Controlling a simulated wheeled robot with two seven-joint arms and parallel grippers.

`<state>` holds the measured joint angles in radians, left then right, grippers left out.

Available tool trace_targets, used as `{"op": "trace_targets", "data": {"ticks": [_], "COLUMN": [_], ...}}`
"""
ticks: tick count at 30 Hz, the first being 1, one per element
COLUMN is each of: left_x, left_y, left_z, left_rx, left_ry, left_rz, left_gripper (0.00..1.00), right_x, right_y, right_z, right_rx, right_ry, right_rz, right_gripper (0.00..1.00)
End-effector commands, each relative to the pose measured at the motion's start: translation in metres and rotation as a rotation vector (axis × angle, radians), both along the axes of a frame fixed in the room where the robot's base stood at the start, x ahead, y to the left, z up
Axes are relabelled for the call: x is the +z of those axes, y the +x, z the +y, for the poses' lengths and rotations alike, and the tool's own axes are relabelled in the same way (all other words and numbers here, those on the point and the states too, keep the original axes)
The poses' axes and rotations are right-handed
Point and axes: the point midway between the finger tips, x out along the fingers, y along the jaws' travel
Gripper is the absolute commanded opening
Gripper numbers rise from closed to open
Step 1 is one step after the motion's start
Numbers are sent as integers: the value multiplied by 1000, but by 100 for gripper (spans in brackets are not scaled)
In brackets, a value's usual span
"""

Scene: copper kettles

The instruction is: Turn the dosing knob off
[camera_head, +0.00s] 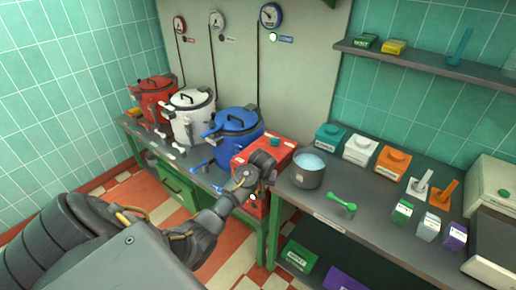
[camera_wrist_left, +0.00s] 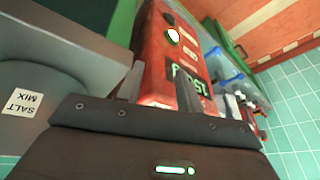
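A red dosing box (camera_head: 280,148) stands at the left end of the right-hand counter, beside the blue kettle. In the left wrist view, the red box (camera_wrist_left: 160,60) carries a pale round light (camera_wrist_left: 173,36) and a lit green display (camera_wrist_left: 190,78). My left gripper (camera_head: 262,163) is in front of the box and hides much of its front. In the wrist view, the fingers (camera_wrist_left: 160,92) are apart, with the box beyond them and nothing clearly held. My right gripper is not in view.
Red (camera_head: 155,98), white (camera_head: 192,118) and blue (camera_head: 236,136) kettles stand on the left counter. Coloured containers (camera_head: 361,149) sit farther right.

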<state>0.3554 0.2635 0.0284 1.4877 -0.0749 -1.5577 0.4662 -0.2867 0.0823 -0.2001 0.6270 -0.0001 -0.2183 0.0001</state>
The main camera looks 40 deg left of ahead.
Motion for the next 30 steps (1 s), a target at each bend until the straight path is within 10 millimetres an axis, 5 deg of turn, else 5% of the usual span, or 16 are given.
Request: {"op": "trace_targets", "data": {"ticks": [1,4,12,22,30], "left_x": [37,88,137,144,105], "left_y": [9,23,64,72,83], "left_z": [6,21,56,64,75], "left_rx": [35,116,277,313,311], "left_ry": [2,-4,-55,-70,-69], "left_rz": [-25,-52,-79,-82,-78], "left_gripper": [36,36,36,36,36], "right_x": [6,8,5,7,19], "right_y": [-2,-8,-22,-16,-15], "right_z": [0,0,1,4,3], "right_rx": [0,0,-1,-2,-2], "right_ry": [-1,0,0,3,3], "right_rz": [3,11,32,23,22], "right_gripper": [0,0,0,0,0]}}
